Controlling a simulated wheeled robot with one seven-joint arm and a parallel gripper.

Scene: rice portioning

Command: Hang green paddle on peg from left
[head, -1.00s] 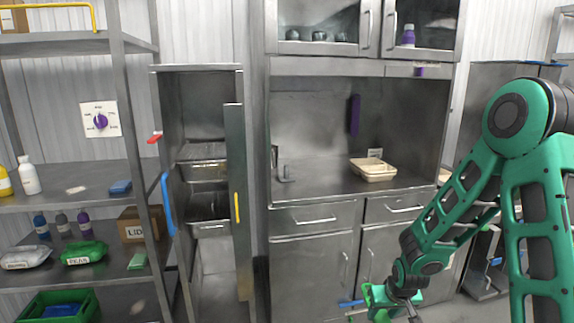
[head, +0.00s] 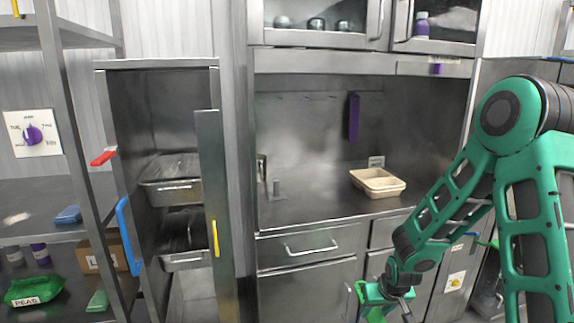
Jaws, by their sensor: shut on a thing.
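My gripper (head: 386,299) is low in the picture, right of centre, in front of the cabinet's lower doors. It is shut on a bright green thing (head: 375,314), which I take to be the green paddle. Most of it is cut off by the bottom edge, and it is hard to tell apart from my own green hand. A row of small pegs (head: 307,97) runs along the niche's steel back wall, far above and to the left of my gripper. A purple paddle (head: 353,117) hangs at the right of the row. The pegs to its left look empty.
A beige tray (head: 378,183) stands on the steel counter (head: 300,208); the counter left of it is mostly clear. A narrow cabinet with its door (head: 217,200) open stands left. Shelves with a green peas bag (head: 34,290) are at far left.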

